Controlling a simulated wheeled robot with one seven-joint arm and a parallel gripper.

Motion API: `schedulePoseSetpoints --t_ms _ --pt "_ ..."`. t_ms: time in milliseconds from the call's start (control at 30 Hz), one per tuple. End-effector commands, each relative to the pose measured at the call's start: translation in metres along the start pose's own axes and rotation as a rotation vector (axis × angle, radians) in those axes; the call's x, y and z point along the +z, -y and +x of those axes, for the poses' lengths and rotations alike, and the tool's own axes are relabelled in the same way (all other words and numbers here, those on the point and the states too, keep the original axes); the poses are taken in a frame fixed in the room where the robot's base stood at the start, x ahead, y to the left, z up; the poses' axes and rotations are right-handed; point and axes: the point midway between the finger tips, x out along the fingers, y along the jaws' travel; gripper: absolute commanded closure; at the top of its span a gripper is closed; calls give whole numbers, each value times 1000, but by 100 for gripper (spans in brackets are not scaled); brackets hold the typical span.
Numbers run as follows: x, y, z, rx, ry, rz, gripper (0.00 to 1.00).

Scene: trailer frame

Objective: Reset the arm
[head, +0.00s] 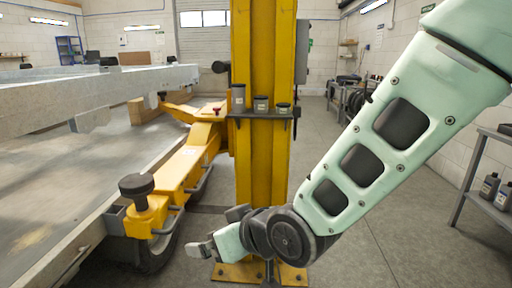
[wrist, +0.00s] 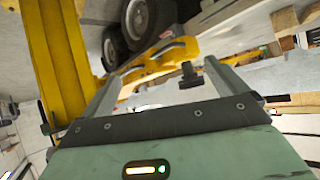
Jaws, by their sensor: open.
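My arm, pale green with dark pads, reaches in from the upper right in the head view and bends at a dark joint low in the middle. My gripper (head: 200,250) shows at its end, in front of the yellow lift post and pointing left. In the wrist view my gripper (wrist: 165,85) has its two grey fingers spread wide apart. It is open, and nothing is between the fingers close to them. The yellow lift arm and dark wheels show beyond the fingers.
A yellow lift post (head: 262,150) stands just behind my gripper, with a small shelf (head: 262,115) of containers. A yellow lift arm (head: 180,170) with a black pad lies left, beside the grey trailer frame (head: 60,170). A metal shelf (head: 490,190) with bottles stands right. Floor is clear between.

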Motion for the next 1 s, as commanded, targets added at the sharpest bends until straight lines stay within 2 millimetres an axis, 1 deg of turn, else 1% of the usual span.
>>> schedulePoseSetpoints --t_ms 33,167,200,267,300,500,633,667,700,867,1000 --pt "12 -6 -20 10 83 13 2" --pt "56 -13 -70 26 321 36 2" --pt "69 -14 -86 32 390 41 2" --pt "87 -16 -109 40 486 47 2" --pt "98 -17 -124 46 545 52 2" --pt "145 -18 -192 75 793 70 2" --pt "170 -18 -234 97 936 84 2" --pt "156 -16 -239 93 932 82 2" --pt "147 -15 -243 91 929 82 2" --pt "120 -12 -261 91 927 82 2" --pt "92 -10 -280 92 926 83 2"
